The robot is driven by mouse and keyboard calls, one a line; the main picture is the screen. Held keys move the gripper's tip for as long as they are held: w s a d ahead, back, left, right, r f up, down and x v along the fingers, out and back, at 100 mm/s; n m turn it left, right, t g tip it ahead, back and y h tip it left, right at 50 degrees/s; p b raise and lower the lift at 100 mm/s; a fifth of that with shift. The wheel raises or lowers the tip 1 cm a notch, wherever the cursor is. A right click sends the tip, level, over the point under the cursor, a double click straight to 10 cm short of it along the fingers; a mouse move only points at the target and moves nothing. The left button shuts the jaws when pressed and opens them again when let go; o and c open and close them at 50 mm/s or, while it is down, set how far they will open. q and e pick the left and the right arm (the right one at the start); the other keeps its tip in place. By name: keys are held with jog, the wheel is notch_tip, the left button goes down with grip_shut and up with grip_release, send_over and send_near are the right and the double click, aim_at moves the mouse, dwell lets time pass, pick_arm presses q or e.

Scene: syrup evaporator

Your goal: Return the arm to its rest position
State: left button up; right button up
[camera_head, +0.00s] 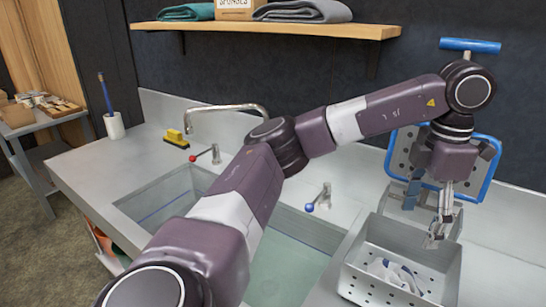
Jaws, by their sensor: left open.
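My left arm crosses the view from the lower left over the sink and bends down at the right. My left gripper (437,232) points down above a grey perforated metal basket (365,288) on the right of the counter. It is open, and I see nothing held between its fingers. Some white and dark items (398,274) lie in the basket below the fingers; I cannot tell exactly what they are. My right gripper is not in view.
A double sink (290,232) with a faucet (230,107) lies under my arm. A blue-rimmed perforated panel (487,165) stands behind my gripper. A yellow brush (176,138) and a white cup (114,126) stand left. A wooden shelf (280,30) overhangs the back.

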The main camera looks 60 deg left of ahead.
pick_arm(q)
jog(key=shift+r, duration=1.05)
